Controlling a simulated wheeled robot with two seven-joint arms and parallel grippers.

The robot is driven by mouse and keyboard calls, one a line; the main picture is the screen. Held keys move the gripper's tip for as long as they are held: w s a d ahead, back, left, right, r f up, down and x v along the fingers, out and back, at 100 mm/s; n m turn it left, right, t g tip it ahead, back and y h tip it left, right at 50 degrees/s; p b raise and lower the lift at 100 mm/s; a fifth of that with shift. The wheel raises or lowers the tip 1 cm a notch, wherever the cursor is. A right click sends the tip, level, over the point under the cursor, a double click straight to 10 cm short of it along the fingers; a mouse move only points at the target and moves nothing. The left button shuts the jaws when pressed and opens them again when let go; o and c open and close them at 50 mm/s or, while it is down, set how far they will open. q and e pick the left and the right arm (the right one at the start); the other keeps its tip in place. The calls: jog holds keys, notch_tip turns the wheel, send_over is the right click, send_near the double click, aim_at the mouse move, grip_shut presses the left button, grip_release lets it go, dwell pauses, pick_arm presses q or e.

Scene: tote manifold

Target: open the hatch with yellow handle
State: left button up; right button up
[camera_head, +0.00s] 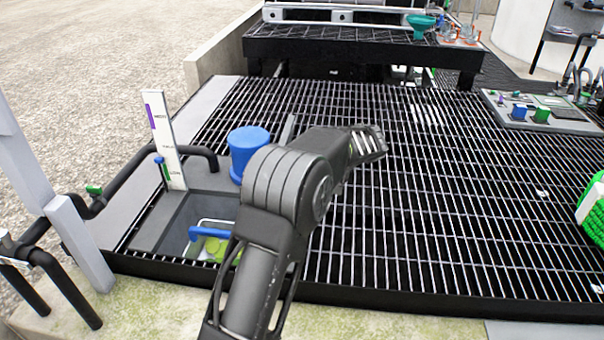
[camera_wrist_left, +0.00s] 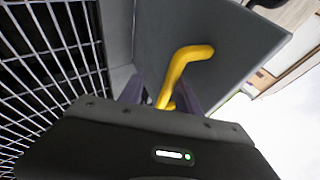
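The yellow handle (camera_wrist_left: 180,70) is a bent bar on a grey hatch panel (camera_wrist_left: 222,40) in the left wrist view. The panel looks raised, with bright background beyond its edge. My left gripper (camera_wrist_left: 165,95) has its dark fingers on either side of the handle's lower end, seemingly apart; contact is hidden behind the gripper body. In the head view, my left gripper (camera_head: 372,142) is above the grating, and the yellow handle is not visible. A thin grey edge (camera_head: 288,130), perhaps the panel, stands behind my arm beside the opening. My right gripper is not in view.
A square opening (camera_head: 172,222) in the metal grating (camera_head: 440,200) contains a blue handle (camera_head: 208,233) and yellow-green parts. A blue cylinder (camera_head: 248,150) and a white marked post (camera_head: 163,140) stand close behind it. A control panel (camera_head: 540,112) lies at the right.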

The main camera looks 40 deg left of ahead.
pick_arm(q)
jog(key=shift+r, duration=0.3)
dwell(0.4)
jog(key=v, duration=0.7)
jog(key=shift+d+p, duration=0.25)
jog(key=shift+p, duration=0.1)
jog(key=shift+r, duration=0.1)
